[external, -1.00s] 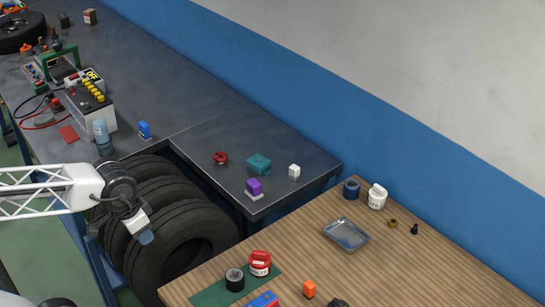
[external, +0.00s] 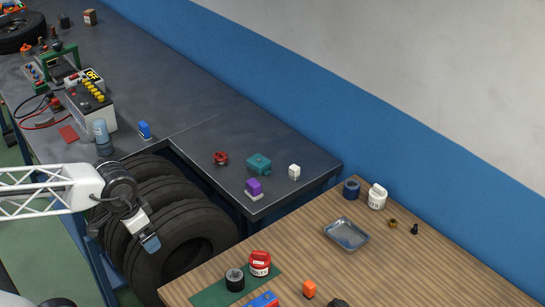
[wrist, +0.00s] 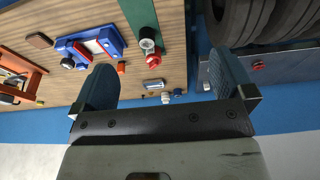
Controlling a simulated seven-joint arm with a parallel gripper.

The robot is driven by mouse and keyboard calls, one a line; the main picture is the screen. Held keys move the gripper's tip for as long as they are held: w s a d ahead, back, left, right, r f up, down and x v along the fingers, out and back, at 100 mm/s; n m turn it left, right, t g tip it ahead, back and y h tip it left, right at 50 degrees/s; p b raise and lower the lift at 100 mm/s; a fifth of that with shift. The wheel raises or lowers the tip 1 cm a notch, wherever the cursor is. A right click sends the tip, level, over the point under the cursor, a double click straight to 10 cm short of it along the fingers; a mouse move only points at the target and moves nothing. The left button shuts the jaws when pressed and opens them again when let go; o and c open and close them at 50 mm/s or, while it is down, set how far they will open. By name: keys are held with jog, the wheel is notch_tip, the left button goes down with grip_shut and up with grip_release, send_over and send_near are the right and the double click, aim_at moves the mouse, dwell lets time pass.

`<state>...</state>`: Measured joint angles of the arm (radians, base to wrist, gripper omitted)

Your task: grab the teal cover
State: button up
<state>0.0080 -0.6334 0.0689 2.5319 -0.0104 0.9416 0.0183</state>
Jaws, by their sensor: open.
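The teal cover (external: 259,163) is a small boxy piece lying on the dark grey bench top near its right end, in the external view. My gripper (external: 149,243) hangs in front of the stacked tires, to the left of and nearer than the cover, well apart from it. In the wrist view my gripper (wrist: 165,88) shows two blue-grey fingers spread wide with nothing between them. I cannot make out the teal cover in the wrist view.
Around the cover sit a red part (external: 221,158), a purple block (external: 254,186) and a white block (external: 294,172). Black tires (external: 185,235) stand below the bench edge. A wooden table (external: 420,265) with a metal tray (external: 346,234) is at the right.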

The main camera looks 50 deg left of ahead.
jog(key=w+a+f+m+t+y, duration=0.15)
jog(key=w+a+m, duration=0.3)
jog(key=w, duration=0.55)
jog(key=w+a+f+m+t, duration=0.15)
jog(key=w+a+m, duration=0.35)
jog(key=w, duration=0.5)
jog(key=w+a+f+m+t+y, duration=0.1)
jog(key=w+a+m+t, duration=0.25)
jog(key=w+m, duration=0.5)
jog(key=m+t, duration=0.4)
jog(key=m, duration=1.1)
send_near(261, 159)
jog(key=s+r, duration=0.2)
jog(key=s, duration=0.1)
jog(key=shift+s+r+h, duration=0.1)
jog(key=shift+s+h, duration=0.05)
jog(key=shift+h, duration=0.2)
jog(key=shift+w+a+f+m, duration=0.25)
jog(key=shift+a+f+m, duration=0.1)
jog(key=shift+f+m, duration=0.3)
jog(key=shift+r, duration=0.1)
jog(key=shift+x, duration=3.4)
jog(key=shift+w+r, duration=0.1)
jog(key=shift+w, duration=0.05)
jog(key=shift+x, duration=2.45)
